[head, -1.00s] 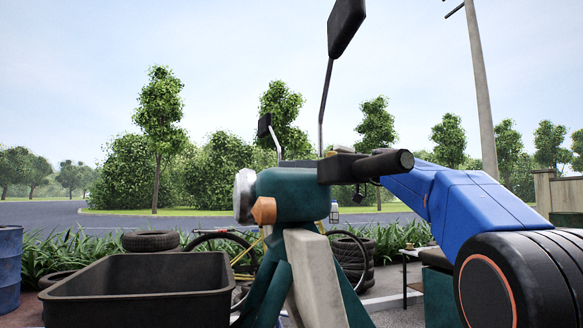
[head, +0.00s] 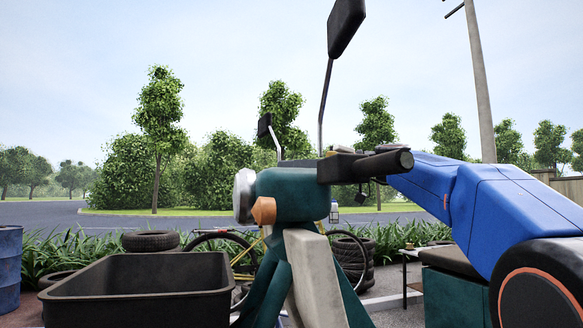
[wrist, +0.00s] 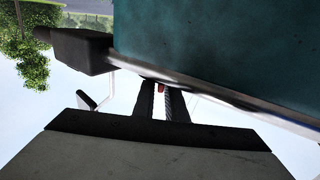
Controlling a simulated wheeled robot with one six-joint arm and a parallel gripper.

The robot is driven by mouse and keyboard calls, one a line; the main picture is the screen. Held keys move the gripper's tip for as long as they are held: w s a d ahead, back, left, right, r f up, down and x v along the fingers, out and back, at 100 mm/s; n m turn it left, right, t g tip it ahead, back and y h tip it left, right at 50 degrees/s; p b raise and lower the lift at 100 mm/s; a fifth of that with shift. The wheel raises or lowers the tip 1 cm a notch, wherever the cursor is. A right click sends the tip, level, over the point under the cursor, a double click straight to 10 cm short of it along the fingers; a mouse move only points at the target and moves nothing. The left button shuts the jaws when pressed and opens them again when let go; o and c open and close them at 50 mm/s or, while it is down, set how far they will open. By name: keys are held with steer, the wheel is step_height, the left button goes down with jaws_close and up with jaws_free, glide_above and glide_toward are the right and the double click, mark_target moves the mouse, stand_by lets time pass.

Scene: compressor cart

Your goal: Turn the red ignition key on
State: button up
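The red ignition key (wrist: 161,87) shows as a small red spot in the wrist view, close to the tips of my gripper (wrist: 161,92). My two dark fingers stand on either side of it with a narrow gap between them. Whether they touch the key is too small to tell. The key is not visible in the head view. My blue arm reaches in from the right there, and its end is hidden behind the handlebar grip (head: 385,163). The teal steering head (head: 290,195) carries a round headlamp and an orange lamp.
The teal body (wrist: 220,45) with a pale metal edge fills the upper right of the wrist view, close to my fingers. A mirror (head: 345,28) rises above the handlebar. A dark cargo tub (head: 140,285) stands at the front left. Tyres and a bicycle stand behind.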

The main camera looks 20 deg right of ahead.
steer(key=shift+o, duration=0.9)
steer(key=shift+s+d, duration=0.1)
steer(key=shift+d, duration=0.05)
steer(key=v, duration=1.7)
steer(key=shift+d, duration=0.1)
